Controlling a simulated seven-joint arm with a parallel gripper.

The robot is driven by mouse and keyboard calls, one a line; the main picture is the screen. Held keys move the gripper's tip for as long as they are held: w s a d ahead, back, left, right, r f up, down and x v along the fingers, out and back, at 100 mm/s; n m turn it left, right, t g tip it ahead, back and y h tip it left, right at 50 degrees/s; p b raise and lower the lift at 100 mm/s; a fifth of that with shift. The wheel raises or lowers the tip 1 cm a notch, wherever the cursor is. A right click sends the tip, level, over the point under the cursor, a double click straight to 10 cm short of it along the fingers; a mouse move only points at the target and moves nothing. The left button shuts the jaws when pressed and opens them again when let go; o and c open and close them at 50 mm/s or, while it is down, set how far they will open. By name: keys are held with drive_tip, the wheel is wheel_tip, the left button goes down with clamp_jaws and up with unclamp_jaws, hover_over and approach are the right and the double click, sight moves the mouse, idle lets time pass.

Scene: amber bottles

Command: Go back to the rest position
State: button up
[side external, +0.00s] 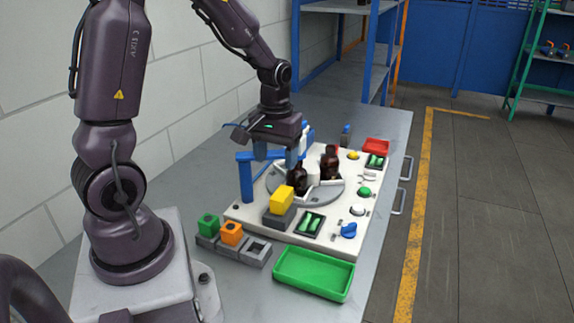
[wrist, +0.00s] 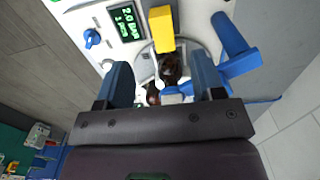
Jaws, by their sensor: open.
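My gripper (side external: 276,158) is open, with its two blue fingers pointing down above the rear left part of the round grey turntable (side external: 270,184). In the wrist view its fingers (wrist: 162,80) are spread wide apart, with nothing visibly clamped between them. A dark amber bottle (side external: 299,180) stands upright on the turntable, close to the right finger in the side view. A second dark bottle (side external: 330,164) stands farther right. Dark bottle shapes show beyond the fingers in the wrist view (wrist: 170,68), partly hidden.
A blue bracket (side external: 245,176) stands left of my gripper, close to it. A yellow block (side external: 282,199) on a grey base is in front of the turntable. A green tray (side external: 314,273) and several small coloured blocks lie at the front. Buttons line the white panel's right side.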

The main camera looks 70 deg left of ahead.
drive_tip(key=s+d+r+m+t, duration=0.2)
drive_tip(key=s+d+r+m, duration=0.2)
drive_tip(key=d+r, duration=0.3)
drive_tip(key=s+d+r+m+t, duration=0.3)
drive_tip(key=s+d+r+m, duration=0.1)
drive_tip(key=r, duration=0.4)
drive_tip(key=s+d, duration=0.1)
drive_tip(key=d, duration=0.1)
drive_tip(key=shift+d+r+m+t, duration=0.3)
drive_tip(key=shift+d+m, duration=0.05)
drive_tip(key=shift+m, duration=0.05)
